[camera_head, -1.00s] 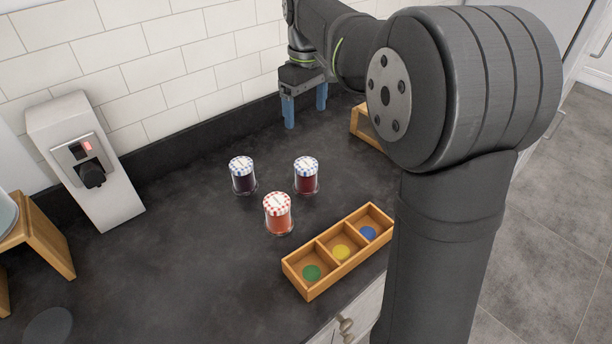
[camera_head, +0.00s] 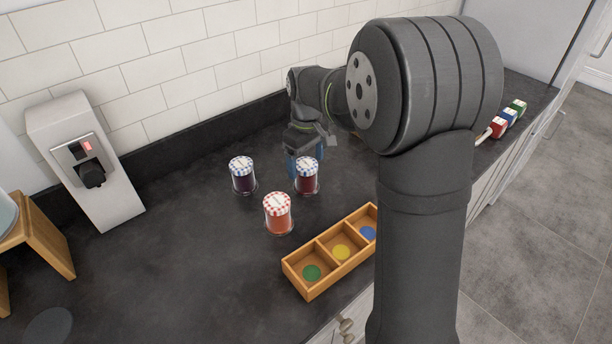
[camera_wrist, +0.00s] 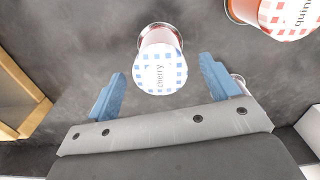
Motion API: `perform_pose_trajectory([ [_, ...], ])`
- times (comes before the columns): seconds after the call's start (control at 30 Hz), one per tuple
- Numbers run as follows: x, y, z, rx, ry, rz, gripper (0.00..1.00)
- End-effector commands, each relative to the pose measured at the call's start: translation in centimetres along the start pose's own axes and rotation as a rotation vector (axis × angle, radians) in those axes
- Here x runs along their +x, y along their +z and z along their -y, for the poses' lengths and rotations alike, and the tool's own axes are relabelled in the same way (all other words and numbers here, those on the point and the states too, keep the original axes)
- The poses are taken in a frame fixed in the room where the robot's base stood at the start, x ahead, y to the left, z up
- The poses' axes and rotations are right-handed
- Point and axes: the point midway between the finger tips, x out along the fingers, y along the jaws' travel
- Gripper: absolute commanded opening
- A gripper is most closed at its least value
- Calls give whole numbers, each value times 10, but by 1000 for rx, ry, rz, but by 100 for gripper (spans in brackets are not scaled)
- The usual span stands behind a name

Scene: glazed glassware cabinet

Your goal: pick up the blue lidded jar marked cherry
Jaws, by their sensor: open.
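The cherry jar (camera_head: 307,182) stands upright on the dark counter, with dark red contents and a blue-and-white checked lid. In the wrist view the lid of the cherry jar (camera_wrist: 160,76) reads "cherry" and lies between the two blue fingers. My gripper (camera_wrist: 163,75) is open around that spot, with a gap on each side of the lid. In the head view my gripper (camera_head: 303,163) is just behind the jar, and part of it is hidden. I cannot tell how far the fingertips are above or below the lid.
A second blue-checked jar (camera_head: 242,178) stands to the left, and a red-checked jar (camera_head: 278,214) in front. A wooden tray (camera_head: 305,291) with three compartments lies at the front right. A white appliance (camera_head: 88,165) stands at the left. Small coloured blocks (camera_head: 509,118) sit far right.

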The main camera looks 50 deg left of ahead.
Motion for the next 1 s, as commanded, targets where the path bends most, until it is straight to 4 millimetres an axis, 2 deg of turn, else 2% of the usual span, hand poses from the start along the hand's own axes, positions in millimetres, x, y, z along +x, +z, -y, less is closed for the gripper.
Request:
perform_pose_trajectory([
  [0.13,17,0,0,0,0,1,81],
  [0.4,20,0,0,0,1,0,81],
  [0.7,19,0,0,0,1,-1,22],
  [1.0,17,0,0,0,2,-2,21],
])
